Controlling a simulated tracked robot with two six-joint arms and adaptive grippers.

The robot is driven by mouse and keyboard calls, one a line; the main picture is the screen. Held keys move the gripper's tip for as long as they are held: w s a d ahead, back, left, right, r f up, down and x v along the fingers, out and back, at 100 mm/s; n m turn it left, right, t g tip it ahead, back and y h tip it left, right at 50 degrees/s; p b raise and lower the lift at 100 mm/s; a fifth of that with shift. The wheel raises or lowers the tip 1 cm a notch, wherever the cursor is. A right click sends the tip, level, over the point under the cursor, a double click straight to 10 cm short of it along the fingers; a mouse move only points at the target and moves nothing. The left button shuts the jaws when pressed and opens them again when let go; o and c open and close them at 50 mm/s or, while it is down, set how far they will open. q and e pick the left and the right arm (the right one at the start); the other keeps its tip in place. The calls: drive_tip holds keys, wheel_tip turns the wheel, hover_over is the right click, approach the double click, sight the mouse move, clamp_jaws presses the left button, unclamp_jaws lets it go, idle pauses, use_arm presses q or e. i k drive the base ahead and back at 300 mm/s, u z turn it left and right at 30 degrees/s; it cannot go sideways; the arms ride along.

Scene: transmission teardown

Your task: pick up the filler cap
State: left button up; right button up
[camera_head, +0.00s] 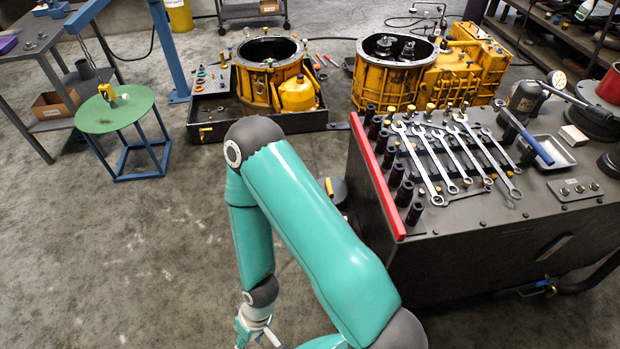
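I cannot single out the filler cap with certainty. A dark round item with a yellow part (337,190) shows at floor level beside the tool cart, partly hidden by my arm. My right gripper (257,338) hangs low at the bottom edge, partly cut off, far from the stool. Its fingers are too little visible to tell open from shut. My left gripper is not in view.
A yellow housing (257,52) stands in a dark tray (208,114) with small parts. A larger yellow gearbox (458,76) stands behind the tool cart (450,250), which bears wrenches and sockets. A blue post (165,50) rises near the stool. The floor at left is clear.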

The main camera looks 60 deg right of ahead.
sight(337, 191)
drive_tip(key=z, duration=0.5)
drive_tip(key=i, duration=1.15)
drive_tip(key=z, duration=0.8)
drive_tip(key=k, duration=0.85)
drive_tip(key=z, duration=0.2)
drive_tip(key=i, duration=0.9)
drive_tip(key=u, duration=0.1)
